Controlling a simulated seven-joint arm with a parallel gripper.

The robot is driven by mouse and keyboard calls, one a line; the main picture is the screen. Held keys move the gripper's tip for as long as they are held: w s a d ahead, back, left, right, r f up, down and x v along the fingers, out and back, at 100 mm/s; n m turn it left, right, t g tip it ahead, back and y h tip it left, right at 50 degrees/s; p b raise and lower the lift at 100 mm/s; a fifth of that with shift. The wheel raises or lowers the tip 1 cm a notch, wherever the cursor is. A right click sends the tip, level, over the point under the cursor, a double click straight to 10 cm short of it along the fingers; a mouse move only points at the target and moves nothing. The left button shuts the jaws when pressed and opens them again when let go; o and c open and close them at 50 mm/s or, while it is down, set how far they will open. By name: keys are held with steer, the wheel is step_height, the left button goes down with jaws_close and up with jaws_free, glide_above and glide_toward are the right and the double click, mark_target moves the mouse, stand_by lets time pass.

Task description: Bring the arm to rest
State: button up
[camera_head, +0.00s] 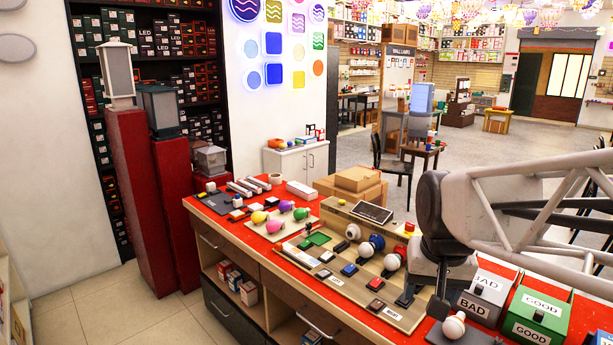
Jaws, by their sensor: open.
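My arm comes in from the right edge and its dark wrist hangs over the front right of the red-topped counter (277,244). My gripper (438,306) points down at the end of it, small and dark, open, with no object seen between its fingers. A white bulb (454,326) stands on a dark mat (478,338) just below and to the right of the fingertips; I cannot tell whether they touch it.
A grey BAD bin (484,295) and a green GOOD bin (536,317) stand right of my gripper. Left of it is a test board (405,322) with several bulbs and switches. Coloured bulbs (277,226) and cardboard boxes (350,190) sit farther left and back.

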steer(key=s+a+f+n, duration=0.2)
steer(key=s+f, duration=0.2)
steer(key=s, duration=0.6)
steer(key=shift+s+f, duration=0.15)
steer(key=shift+s, duration=0.15)
steer(key=shift+o, duration=0.2)
steer(key=shift+w, duration=0.15)
stand_by(1.4)
